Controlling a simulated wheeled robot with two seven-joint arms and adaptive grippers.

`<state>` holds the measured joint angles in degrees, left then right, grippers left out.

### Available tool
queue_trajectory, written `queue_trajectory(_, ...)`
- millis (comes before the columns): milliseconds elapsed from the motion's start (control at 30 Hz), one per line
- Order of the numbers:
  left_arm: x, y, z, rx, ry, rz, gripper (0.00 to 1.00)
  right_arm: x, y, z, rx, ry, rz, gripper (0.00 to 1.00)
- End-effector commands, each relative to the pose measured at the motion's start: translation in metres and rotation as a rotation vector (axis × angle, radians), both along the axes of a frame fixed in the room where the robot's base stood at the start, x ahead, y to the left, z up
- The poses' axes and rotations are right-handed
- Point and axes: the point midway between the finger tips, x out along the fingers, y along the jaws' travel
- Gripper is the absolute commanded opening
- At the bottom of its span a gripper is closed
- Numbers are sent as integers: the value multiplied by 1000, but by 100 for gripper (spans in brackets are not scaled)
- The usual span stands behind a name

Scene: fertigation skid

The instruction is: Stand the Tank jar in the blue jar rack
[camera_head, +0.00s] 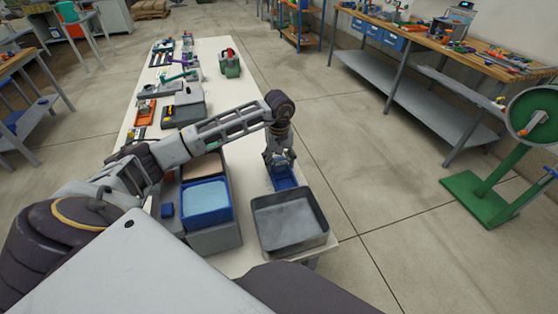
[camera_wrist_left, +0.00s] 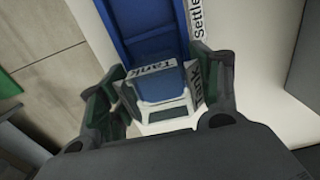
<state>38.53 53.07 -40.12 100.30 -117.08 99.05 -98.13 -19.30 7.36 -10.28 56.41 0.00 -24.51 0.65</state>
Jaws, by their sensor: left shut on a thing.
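In the head view, my left gripper (camera_head: 279,158) is at the near end of the table, over the far end of the blue jar rack (camera_head: 286,182). The gripper hides the jar there. I cannot tell whether the jar touches the rack. My right gripper is not in view.
A grey open tray (camera_head: 290,246) stands on the white table (camera_head: 222,52) just in front of the rack. A blue-rimmed bin (camera_head: 208,217) is left of it.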

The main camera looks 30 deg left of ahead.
Motion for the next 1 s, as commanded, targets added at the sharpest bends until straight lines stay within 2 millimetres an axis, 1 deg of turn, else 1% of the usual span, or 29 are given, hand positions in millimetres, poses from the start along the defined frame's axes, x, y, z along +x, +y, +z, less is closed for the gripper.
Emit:
queue_trajectory(100, -1, 0, -4, 0, 0, 1, 38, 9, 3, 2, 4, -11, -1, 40)
queue_trajectory(200, -1, 0, -5, 0, 0, 1, 38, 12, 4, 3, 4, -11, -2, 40)
queue_trajectory(567, -1, 0, -6, 1, 1, 2, 38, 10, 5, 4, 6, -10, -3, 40)
queue_trajectory(600, -1, 0, -6, 1, 1, 2, 65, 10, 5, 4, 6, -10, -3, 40)
queue_trajectory(700, -1, -1, -6, 0, 1, 2, 78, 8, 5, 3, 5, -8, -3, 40)
queue_trajectory(800, -1, -1, -6, 0, 1, 2, 89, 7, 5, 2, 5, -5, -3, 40)
queue_trajectory(1000, -1, 0, -6, 0, 1, 2, 89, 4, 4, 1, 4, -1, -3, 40)
